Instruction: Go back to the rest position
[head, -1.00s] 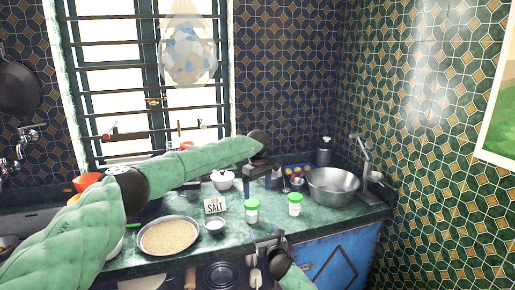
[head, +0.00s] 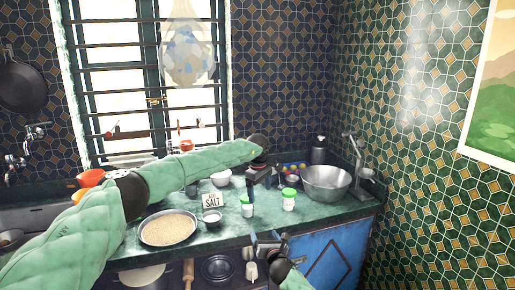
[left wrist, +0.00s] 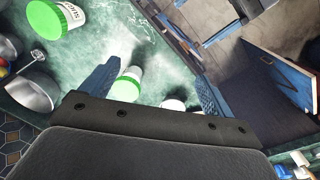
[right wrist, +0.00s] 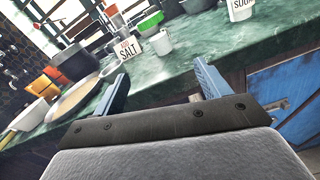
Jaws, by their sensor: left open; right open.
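My left arm reaches across the counter from the left in the head view. My left gripper (head: 262,180) hangs open above the counter, close to the two green-lidded jars; its blue fingers also show apart in the left wrist view (left wrist: 150,85). Nothing is between its fingers that I can see it hold. My right gripper (head: 269,243) is open and empty in front of the counter's front edge, lower than the left one. The right wrist view (right wrist: 160,90) shows its blue fingers spread toward the counter.
The green counter (head: 270,225) holds a pan of grain (head: 168,228), a salt box (head: 212,200), two green-lidded jars (head: 247,206) (head: 289,200) and a metal bowl (head: 325,183). A blue cabinet door (head: 330,250) and open shelves lie below. A window with bars stands behind.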

